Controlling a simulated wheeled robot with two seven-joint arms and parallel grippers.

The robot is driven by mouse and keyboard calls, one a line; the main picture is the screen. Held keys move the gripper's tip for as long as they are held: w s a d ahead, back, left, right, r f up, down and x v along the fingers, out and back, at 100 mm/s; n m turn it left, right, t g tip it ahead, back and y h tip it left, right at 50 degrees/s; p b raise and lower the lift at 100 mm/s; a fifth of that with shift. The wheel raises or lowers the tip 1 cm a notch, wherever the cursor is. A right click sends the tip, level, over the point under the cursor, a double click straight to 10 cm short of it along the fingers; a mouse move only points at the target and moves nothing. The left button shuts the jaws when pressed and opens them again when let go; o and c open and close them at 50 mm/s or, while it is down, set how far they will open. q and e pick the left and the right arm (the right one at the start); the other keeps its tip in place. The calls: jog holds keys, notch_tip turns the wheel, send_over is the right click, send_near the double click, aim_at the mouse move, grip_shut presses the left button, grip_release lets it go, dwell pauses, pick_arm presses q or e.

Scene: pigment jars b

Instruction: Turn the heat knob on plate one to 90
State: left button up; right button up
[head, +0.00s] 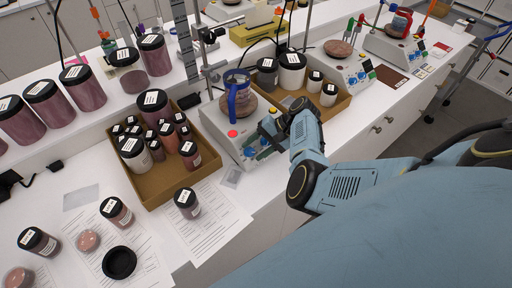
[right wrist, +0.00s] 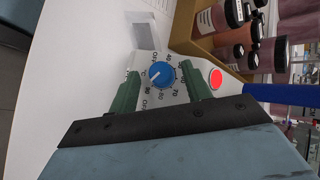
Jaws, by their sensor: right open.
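The nearest hot plate (head: 222,125) is a white unit with a red button (head: 232,133) and blue knobs on its sloped front. A glass beaker (head: 238,100) in a blue holder stands on it. In the right wrist view, a blue heat knob (right wrist: 160,74) is ringed by printed numbers and OFF. Its small white mark seems to point left and slightly down; the exact reading is unclear. My right gripper (right wrist: 162,88) is open, its green fingers on either side of the knob; contact cannot be told. It also shows at the plate's front (head: 268,135). My left gripper is out of view.
A cardboard tray of pigment jars (head: 158,190) stands left of the plate. Another tray (head: 333,108) with jars and a second hot plate (head: 352,72) are to the right. Papers (head: 218,220) and loose jars lie at front left. The bench edge is close.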

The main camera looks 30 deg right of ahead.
jog(key=v, duration=1.3)
jog(key=shift+s, duration=0.1)
